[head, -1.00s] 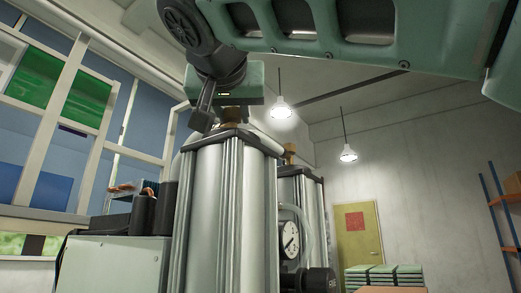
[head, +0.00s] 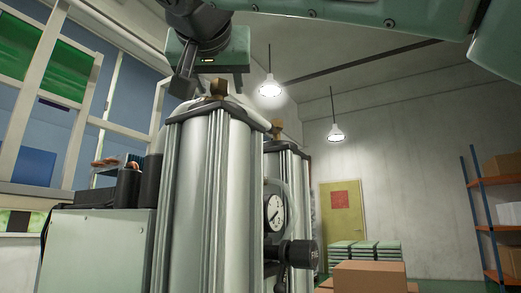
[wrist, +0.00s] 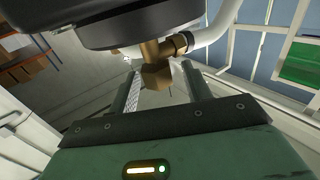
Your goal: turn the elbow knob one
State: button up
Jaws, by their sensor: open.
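The near metal column (head: 193,190) stands upright in the middle of the head view, with a brass elbow knob (head: 218,88) on its top. In the wrist view the brass elbow (wrist: 155,72) shows large, with a white hose joined to its side. My gripper (head: 210,88) is open above the column top, fingers pointing down. In the wrist view the fingers of my gripper (wrist: 160,88) lie to either side of the brass elbow, with gaps; I see no contact. A second column (head: 288,180) behind has its own brass fitting (head: 277,126).
A pressure gauge (head: 274,212) and a black cylindrical part (head: 298,253) sit low at the column's right. A grey box (head: 95,250) stands at its left. Cartons (head: 370,277) and a shelf rack (head: 480,215) are farther right.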

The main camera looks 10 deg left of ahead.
jog(key=s+d+b, duration=0.2)
jog(key=s, duration=1.4)
jog(key=shift+s+d, duration=0.35)
